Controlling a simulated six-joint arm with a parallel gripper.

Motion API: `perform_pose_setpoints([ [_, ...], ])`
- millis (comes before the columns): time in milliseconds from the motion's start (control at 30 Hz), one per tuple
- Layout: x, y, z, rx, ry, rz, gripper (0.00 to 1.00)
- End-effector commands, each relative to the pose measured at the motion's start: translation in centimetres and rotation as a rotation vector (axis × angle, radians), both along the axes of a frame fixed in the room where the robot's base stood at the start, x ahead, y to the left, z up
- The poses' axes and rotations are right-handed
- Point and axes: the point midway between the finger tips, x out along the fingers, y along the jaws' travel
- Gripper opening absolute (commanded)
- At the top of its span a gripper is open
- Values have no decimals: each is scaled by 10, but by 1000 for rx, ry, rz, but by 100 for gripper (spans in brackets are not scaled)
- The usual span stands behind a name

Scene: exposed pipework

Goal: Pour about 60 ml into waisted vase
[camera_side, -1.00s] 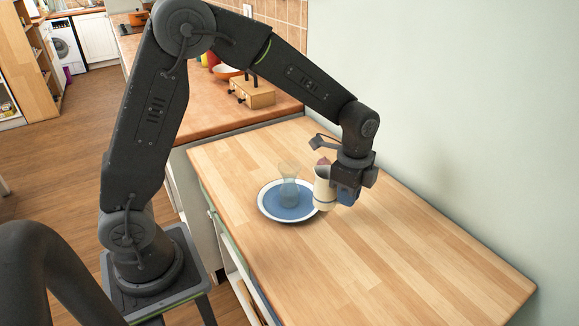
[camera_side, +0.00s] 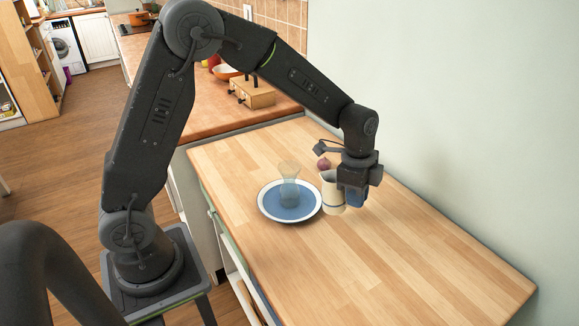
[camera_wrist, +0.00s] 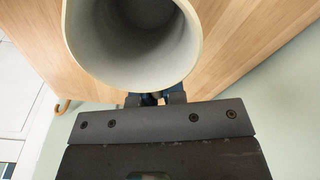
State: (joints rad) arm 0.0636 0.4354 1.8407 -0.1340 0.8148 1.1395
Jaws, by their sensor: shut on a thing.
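The waisted vase (camera_side: 289,183) is clear glass and stands upright on a blue plate with a white rim (camera_side: 265,211). My gripper (camera_side: 350,196) is shut on a cream jug with a blue band (camera_side: 329,193), just right of the plate. The jug is upright, at or very near the table top; I cannot tell whether it touches. In the wrist view the jug's open mouth (camera_wrist: 135,45) fills the upper middle. Its inside looks grey, and I cannot make out a liquid level. The fingertips are mostly hidden behind the jug and gripper body.
A reddish round thing, perhaps an onion (camera_side: 323,163), lies behind the jug. The wooden table (camera_side: 400,255) is clear in front and to the right. A pale wall (camera_side: 450,120) runs along the right side. A wooden box (camera_side: 253,93) stands on the farther counter.

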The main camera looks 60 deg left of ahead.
Motion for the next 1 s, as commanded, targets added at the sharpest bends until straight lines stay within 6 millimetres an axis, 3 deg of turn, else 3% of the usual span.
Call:
perform_pose_setpoints([
  [600, -17, 35, 38, -350, -176, 7, 0],
  [1000, -25, 51, 68, -493, -244, 3, 0],
])
